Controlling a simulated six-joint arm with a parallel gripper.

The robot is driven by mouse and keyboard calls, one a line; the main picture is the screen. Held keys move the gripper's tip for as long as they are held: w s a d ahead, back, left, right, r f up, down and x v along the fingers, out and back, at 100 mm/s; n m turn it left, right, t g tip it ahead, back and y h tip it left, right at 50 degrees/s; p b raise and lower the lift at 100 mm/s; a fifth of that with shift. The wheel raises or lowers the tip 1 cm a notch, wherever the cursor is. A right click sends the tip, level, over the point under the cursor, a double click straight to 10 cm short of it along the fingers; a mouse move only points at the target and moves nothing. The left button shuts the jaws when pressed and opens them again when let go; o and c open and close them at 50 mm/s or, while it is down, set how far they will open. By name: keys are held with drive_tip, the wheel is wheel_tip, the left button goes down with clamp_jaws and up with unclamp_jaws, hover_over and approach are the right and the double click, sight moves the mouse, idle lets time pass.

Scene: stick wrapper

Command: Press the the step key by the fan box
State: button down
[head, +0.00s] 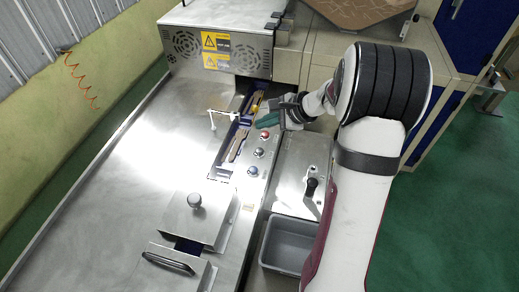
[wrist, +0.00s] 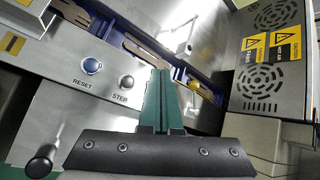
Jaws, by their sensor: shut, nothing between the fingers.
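In the head view my gripper (head: 260,123) is over the button panel, close to a red button (head: 264,135). The fan box (head: 216,50) is a metal housing with vents and yellow warning labels. It is at the right of the wrist view (wrist: 275,70).
A blue RESET button (wrist: 91,66) is left of the step key. A blue-edged channel with wooden sticks (head: 237,146) runs beside the panel. A black knob (head: 311,185) stands on a metal box, above a grey bin (head: 287,245). The wide steel table (head: 125,165) is mostly clear.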

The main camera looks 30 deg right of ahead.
wheel_tip(320, 180, down, 8)
drive_tip(key=shift+r, duration=0.25)
idle(2.0)
drive_tip(key=shift+f, duration=0.4)
drive_tip(key=shift+f, duration=0.45)
idle(0.5)
drive_tip(key=shift+r, duration=0.9)
wheel_tip(320, 180, up, 5)
idle(0.5)
